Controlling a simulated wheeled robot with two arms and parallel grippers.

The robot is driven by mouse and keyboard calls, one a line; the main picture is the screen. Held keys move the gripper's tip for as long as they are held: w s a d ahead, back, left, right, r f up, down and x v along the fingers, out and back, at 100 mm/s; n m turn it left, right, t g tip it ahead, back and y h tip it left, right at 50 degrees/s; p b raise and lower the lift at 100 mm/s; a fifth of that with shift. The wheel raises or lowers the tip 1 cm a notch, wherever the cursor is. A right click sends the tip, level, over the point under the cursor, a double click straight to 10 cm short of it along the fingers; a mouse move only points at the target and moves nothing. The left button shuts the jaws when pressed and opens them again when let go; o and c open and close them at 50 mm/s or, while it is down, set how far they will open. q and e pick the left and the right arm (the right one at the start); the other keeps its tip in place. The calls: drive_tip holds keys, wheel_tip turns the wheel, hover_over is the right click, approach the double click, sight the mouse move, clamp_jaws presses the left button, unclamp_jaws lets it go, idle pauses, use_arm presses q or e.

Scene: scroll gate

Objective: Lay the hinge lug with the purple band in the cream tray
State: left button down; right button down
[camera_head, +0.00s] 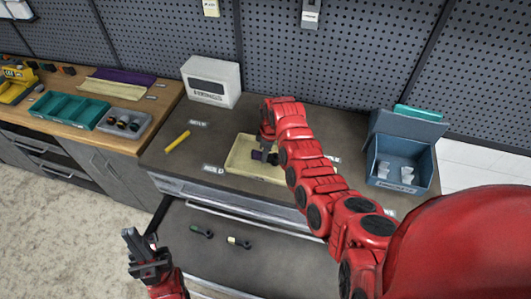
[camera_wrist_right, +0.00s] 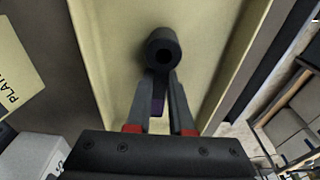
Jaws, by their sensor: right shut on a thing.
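The cream tray (camera_head: 237,160) lies on the dark bench top in the head view, and its floor (camera_wrist_right: 105,50) fills much of the right wrist view. My right gripper (camera_head: 265,156) is over the tray. It is shut on the dark hinge lug (camera_wrist_right: 163,48), whose round holed end points away from the wrist. A bit of the purple band (camera_wrist_right: 157,106) shows between the fingers (camera_wrist_right: 163,100). I cannot tell whether the lug touches the tray floor. My left gripper (camera_head: 138,247) is near the lower left in the head view, apart from everything, with its fingers apart.
Two more lugs, one with a green band (camera_head: 202,232) and one with a pale yellow band (camera_head: 239,242), lie on the lower surface in front. A yellow stick (camera_head: 177,141), a white box (camera_head: 211,81) and a blue bin with cups (camera_head: 399,160) are on the bench.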

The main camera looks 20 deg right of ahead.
drive_tip(key=shift+f, duration=0.2)
drive_tip(key=c, duration=0.8)
unclamp_jaws()
drive_tip(key=shift+r, duration=0.1)
